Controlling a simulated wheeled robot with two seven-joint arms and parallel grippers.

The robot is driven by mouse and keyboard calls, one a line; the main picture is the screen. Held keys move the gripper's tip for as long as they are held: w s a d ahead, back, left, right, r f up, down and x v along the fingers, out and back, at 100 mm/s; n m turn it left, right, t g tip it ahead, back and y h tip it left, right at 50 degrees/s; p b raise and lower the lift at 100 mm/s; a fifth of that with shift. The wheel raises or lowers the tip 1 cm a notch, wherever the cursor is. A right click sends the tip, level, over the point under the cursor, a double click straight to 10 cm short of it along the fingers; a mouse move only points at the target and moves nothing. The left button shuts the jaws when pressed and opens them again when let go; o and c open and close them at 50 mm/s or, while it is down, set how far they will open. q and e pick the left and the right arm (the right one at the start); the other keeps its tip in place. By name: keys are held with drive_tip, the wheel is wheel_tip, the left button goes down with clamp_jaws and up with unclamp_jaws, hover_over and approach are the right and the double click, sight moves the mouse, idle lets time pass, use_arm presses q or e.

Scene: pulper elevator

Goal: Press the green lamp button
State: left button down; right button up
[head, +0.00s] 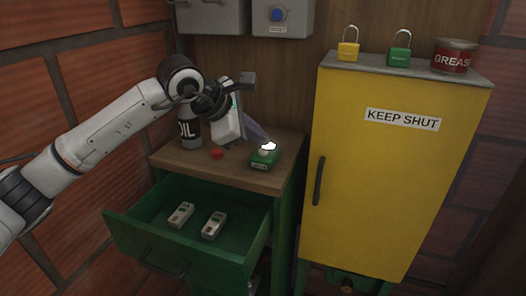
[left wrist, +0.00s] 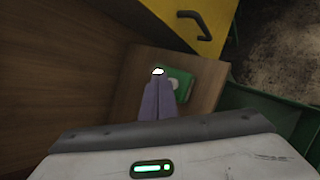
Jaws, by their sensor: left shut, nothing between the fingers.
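A small green box (head: 264,161) with a pale round button on top stands on the wooden top of the green cabinet. It also shows in the left wrist view (left wrist: 184,79), partly hidden behind my fingers. My left gripper (head: 266,144) is shut and empty, with its purplish fingers pointing down at the box. Its fingertips show in the left wrist view (left wrist: 158,74), beside the pale button. A bright white patch covers the tips, and I cannot tell whether they touch the button. My right gripper is not in view.
A dark OIL bottle (head: 189,133) and a small red object (head: 216,154) stand left of the box. An open green drawer (head: 150,238) below holds two switch boxes. A yellow KEEP SHUT cabinet (head: 385,185) stands close on the right, with padlocks and a grease can on top.

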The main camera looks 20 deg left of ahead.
sight(259, 156)
use_arm(q)
drive_tip(key=shift+f+b, duration=0.45)
drive_tip(key=shift+f, duration=0.25)
idle(0.6)
drive_tip(key=shift+r, duration=0.15)
drive_tip(key=shift+r+p, duration=0.6)
drive_tip(key=shift+r, duration=0.25)
wheel_tip(259, 156, up, 6)
drive_tip(key=p, duration=0.4)
